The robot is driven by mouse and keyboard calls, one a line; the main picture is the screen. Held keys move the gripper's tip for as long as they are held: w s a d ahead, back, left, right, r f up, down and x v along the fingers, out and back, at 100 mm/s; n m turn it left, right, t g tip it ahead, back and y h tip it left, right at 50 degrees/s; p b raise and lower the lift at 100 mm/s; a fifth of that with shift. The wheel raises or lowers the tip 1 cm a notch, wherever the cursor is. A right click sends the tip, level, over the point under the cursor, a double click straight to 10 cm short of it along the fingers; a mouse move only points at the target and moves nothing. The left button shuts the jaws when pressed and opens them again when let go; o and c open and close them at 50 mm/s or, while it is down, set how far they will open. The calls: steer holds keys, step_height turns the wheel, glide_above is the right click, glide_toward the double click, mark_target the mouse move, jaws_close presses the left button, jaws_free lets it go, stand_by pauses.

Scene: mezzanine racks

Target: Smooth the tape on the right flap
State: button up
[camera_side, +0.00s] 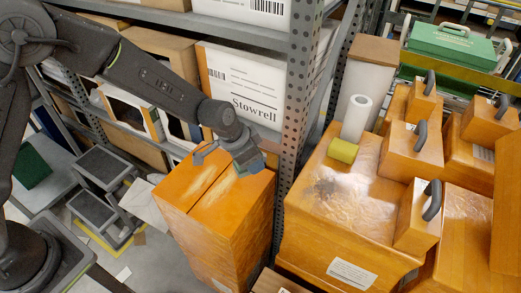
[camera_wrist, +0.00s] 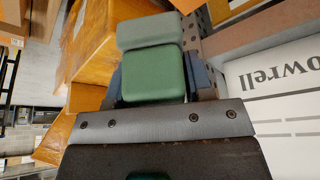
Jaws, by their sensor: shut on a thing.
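An orange-brown carton (camera_side: 225,230) stands in the middle of the side view, its top crossed by a dark seam. The left flap (camera_side: 188,180) and the right flap (camera_side: 228,198) lie flat and look glossy. I cannot make out the tape's edges. My gripper (camera_side: 246,160) is over the far right part of the carton top. It is shut on a green block (camera_wrist: 153,73) with a grey-green pad (camera_wrist: 150,31) at its far end. The gripper hides most of the block in the side view, and I cannot tell whether the pad touches the flap.
A perforated rack post (camera_side: 293,110) stands close to the right of the gripper. A white Stowrell box (camera_side: 250,75) sits on the shelf behind. A larger glossy carton (camera_side: 345,195) to the right bears a yellow block (camera_side: 343,150) and a white roll (camera_side: 355,118).

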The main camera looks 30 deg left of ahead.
mark_target(209, 211)
steer(key=s+a+m, duration=0.1)
steer(key=s+f+m, duration=0.1)
steer(key=shift+s+a+f+m+g+h, duration=0.1)
steer(key=shift+s+a+m+g+h, duration=0.05)
steer(key=shift+a+m+g+h, duration=0.2)
steer(key=s+a+f+m+g+h, duration=0.1)
steer(key=s+a+f+m+g, duration=0.2)
steer(key=s+a+m, duration=0.5)
steer(key=shift+m, duration=0.25)
steer(key=shift+d+f, duration=0.2)
steer(key=shift+f, duration=1.5)
steer(key=shift+d+f, duration=0.2)
steer(key=shift+f, duration=1.5)
steer(key=shift+w+f, duration=0.45)
steer(key=shift+f, duration=0.1)
steer(key=shift+c, duration=0.2)
steer(key=shift+w+f, duration=0.15)
steer(key=shift+w, duration=8.45)
steer(key=shift+s, duration=9.15)
step_height(209, 211, up, 8)
steer(key=shift+w, duration=0.1)
